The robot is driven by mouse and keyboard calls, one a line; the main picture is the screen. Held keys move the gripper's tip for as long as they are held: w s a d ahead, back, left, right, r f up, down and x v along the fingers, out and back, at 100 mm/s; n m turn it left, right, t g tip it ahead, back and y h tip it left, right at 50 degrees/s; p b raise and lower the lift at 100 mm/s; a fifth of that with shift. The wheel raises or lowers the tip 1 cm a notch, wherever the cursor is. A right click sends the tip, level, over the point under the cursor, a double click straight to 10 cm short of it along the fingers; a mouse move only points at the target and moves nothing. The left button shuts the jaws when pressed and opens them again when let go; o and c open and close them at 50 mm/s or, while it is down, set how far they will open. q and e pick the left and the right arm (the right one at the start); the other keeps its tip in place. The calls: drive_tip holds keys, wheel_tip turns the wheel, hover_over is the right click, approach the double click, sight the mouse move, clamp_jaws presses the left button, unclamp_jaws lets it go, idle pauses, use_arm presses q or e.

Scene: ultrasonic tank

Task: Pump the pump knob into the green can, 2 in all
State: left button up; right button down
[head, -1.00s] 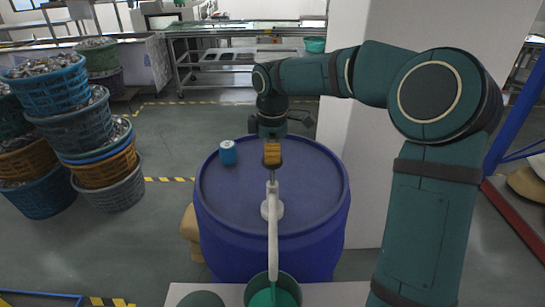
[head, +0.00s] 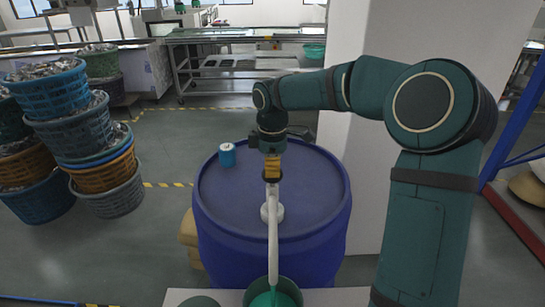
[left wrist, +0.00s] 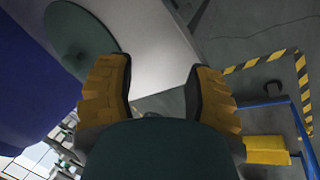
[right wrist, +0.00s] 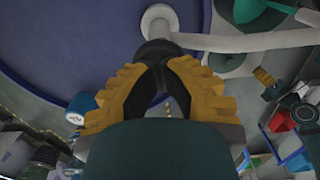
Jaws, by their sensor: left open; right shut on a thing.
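The white pump (head: 272,212) stands on the blue drum (head: 215,205), its long spout running down toward the viewer. The green can (head: 286,285) is below the spout's end, at the bottom edge of the head view. My right gripper (head: 272,175) is shut on the dark pump knob, which shows between the fingers in the right wrist view (right wrist: 157,52). In the head view the fingers sit low, close above the white pump body, and hide the knob. My left gripper (left wrist: 163,90) is open and empty, seen only in the left wrist view.
A small blue tin (head: 227,155) stands on the drum top, left of my right gripper. A dark green disc (head: 200,301) lies on the white stand (head: 335,296) beside the can. Stacked baskets (head: 45,95) stand at left; a pale pillar (head: 365,195) is right of the drum.

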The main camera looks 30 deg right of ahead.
drive_tip(key=shift+f, duration=0.1)
use_arm(q)
drive_tip(key=shift+d+f, duration=0.1)
drive_tip(key=shift+f, duration=0.15)
wheel_tip(320, 180, up, 6)
drive_tip(key=p, duration=0.5)
drive_tip(key=shift+f, duration=0.1)
use_arm(e)
wheel_tip(320, 180, up, 6)
drive_tip(key=shift+r, duration=0.1)
use_arm(q)
drive_tip(key=shift+r+p, duration=1.05)
drive_tip(key=shift+p, duration=0.05)
use_arm(e)
drive_tip(key=shift+r, duration=1.1)
use_arm(q)
drive_tip(key=shift+r+p, duration=0.75)
use_arm(e)
drive_tip(key=shift+r, duration=3)
